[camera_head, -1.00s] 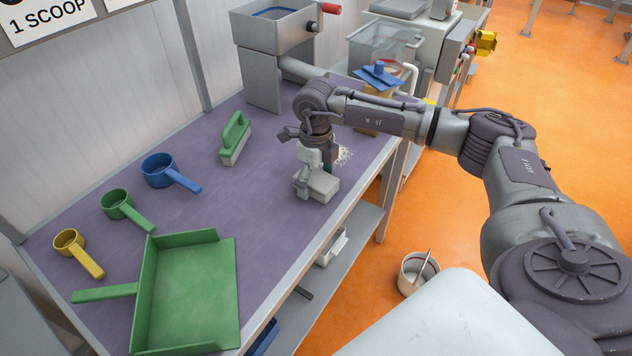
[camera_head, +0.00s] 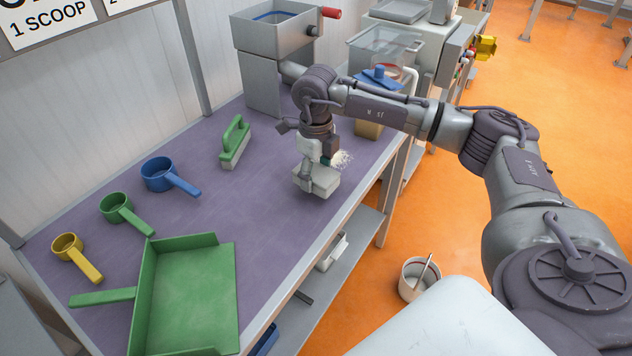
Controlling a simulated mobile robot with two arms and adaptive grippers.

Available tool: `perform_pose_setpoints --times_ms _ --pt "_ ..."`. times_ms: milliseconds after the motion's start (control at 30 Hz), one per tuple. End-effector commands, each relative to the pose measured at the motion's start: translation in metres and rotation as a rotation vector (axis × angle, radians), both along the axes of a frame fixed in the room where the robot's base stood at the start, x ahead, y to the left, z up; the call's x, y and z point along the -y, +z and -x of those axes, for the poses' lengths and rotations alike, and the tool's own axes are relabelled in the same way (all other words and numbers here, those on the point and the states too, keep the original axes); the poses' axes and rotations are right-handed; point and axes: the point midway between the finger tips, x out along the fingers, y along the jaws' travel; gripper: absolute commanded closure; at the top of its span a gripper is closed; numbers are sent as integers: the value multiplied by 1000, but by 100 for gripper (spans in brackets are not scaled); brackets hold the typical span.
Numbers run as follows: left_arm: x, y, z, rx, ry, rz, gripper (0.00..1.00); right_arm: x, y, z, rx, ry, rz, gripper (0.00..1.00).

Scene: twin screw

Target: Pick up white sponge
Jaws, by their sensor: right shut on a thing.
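The white sponge (camera_head: 324,180) is a pale block near the front edge of the purple-topped table, toward its far end. My right gripper (camera_head: 306,178) reaches down onto it and is shut on it, with fingers hiding its left part. I cannot tell whether the sponge touches the table or is slightly above it. My left gripper is not in view.
White powder (camera_head: 342,159) lies just behind the sponge. A green brush (camera_head: 236,142) stands to the left. Blue (camera_head: 158,172), green (camera_head: 116,206) and yellow (camera_head: 68,246) scoops and a green dustpan (camera_head: 190,295) occupy the near left. The middle of the table is clear.

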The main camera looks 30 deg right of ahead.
Motion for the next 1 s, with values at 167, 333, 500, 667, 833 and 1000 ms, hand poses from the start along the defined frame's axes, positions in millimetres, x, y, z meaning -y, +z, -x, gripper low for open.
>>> perform_pose_setpoints --times_ms 167,333,500,667,833,1000 --pt "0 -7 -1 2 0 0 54 22 25 20 3 -4 2 62" --pt "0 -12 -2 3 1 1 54 48 47 47 2 -5 2 62" --pt "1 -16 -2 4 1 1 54 68 65 67 1 -3 3 62" --pt "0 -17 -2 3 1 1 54 79 75 78 1 0 1 62" --pt "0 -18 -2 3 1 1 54 83 79 83 0 0 0 62" --pt "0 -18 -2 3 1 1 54 83 80 83 0 1 -1 62"
